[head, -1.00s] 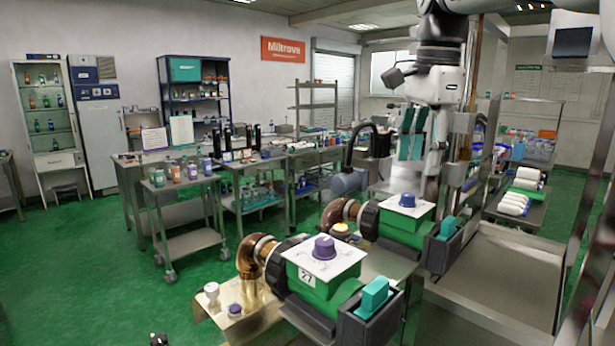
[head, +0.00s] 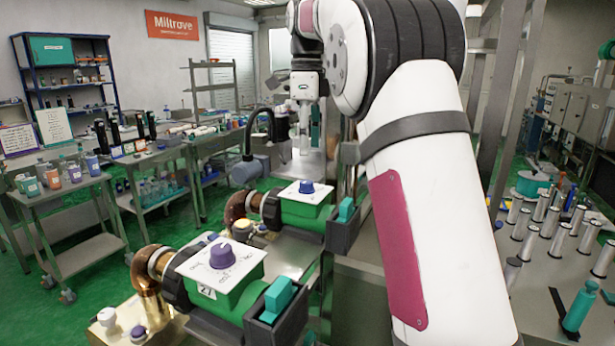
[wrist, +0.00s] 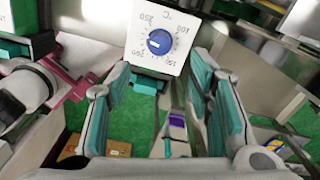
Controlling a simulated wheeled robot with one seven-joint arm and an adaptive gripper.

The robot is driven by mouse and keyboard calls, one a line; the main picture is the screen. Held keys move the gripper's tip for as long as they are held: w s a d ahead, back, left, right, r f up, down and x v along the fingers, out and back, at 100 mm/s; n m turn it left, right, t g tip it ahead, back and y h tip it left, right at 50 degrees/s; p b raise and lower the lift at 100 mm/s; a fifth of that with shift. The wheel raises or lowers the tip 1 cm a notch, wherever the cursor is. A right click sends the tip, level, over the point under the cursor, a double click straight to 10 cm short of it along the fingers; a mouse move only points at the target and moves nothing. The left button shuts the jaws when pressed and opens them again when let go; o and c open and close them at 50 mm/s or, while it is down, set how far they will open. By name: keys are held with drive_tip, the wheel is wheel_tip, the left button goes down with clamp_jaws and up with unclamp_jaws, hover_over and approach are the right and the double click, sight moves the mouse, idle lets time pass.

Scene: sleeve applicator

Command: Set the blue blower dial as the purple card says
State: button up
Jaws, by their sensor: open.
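The blue dial (wrist: 160,43) sits on a white plate marked in °C, with figures around it, in the upper middle of the wrist view. A pale mark shows on its left part; its exact setting is too small to read. In the head view the blue dial (head: 306,187) tops the farther green blower (head: 300,215). My gripper (wrist: 160,75) is open and empty, its teal-padded fingers spread either side below the dial plate, apart from the dial. A purple-edged card (head: 18,139) stands on the left bench; its writing is too small to read.
The nearer green blower carries a purple dial (head: 220,256). A green-edged card (head: 54,125) stands beside the purple-edged one. Teal blocks (head: 278,294) sit in dark holders at the blowers' ends. A bench with upright metal cylinders (head: 540,207) is at right.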

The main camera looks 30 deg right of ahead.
sight(307, 181)
wheel_tip(307, 181, down, 9)
drive_tip(key=shift+s+r+p, duration=0.1)
drive_tip(key=shift+p, duration=0.75)
clamp_jaws()
